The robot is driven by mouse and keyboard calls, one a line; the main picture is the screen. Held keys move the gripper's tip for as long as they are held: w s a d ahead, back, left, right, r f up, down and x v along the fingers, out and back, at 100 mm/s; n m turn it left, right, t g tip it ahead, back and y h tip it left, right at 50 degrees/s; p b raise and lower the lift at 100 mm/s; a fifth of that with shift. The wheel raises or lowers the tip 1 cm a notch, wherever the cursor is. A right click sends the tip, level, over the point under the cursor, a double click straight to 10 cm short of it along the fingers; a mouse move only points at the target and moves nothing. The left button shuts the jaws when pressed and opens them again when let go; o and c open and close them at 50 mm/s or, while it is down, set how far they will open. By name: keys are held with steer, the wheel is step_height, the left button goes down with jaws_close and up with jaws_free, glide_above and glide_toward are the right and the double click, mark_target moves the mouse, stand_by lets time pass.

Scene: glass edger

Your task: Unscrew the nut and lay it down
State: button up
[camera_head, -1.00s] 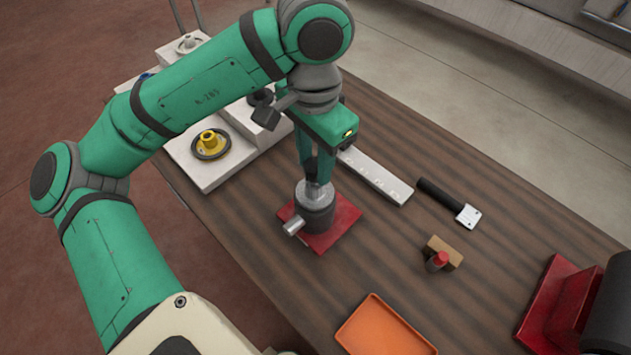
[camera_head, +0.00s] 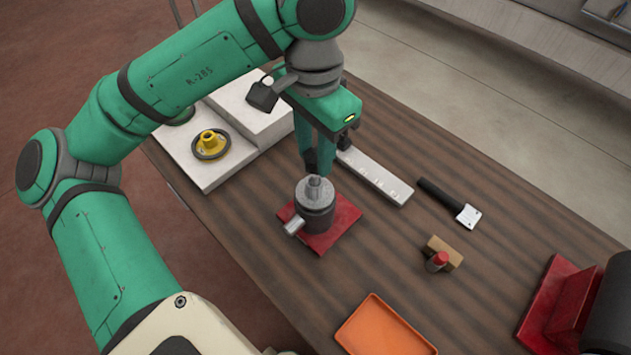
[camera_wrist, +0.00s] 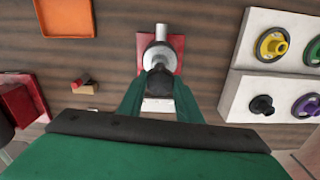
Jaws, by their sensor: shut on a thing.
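The silver-topped, dark spindle unit (camera_head: 317,207) stands on a red base plate (camera_head: 339,222), with a short silver bar sticking out at its side. A bare stud (camera_head: 313,185) shows on its top. My gripper (camera_head: 319,165) points down just above the stud, its fingers shut on a small dark nut (camera_wrist: 160,75). In the wrist view the nut sits between the fingertips and overlaps the silver disc (camera_wrist: 154,53) behind it. In the head view the fingers mostly hide the nut. It looks raised clear of the stud.
An orange tray (camera_head: 385,328) lies at the table's front. A wooden block with a red-topped piece (camera_head: 440,255), a dark-handled tool (camera_head: 448,202) and a pale ruler-like bar (camera_head: 376,176) lie to the right. White stepped blocks (camera_head: 205,176) hold flanged parts at left. Bare tabletop lies between.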

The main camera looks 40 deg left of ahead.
mark_target(316, 155)
steer(key=shift+r, duration=1.95)
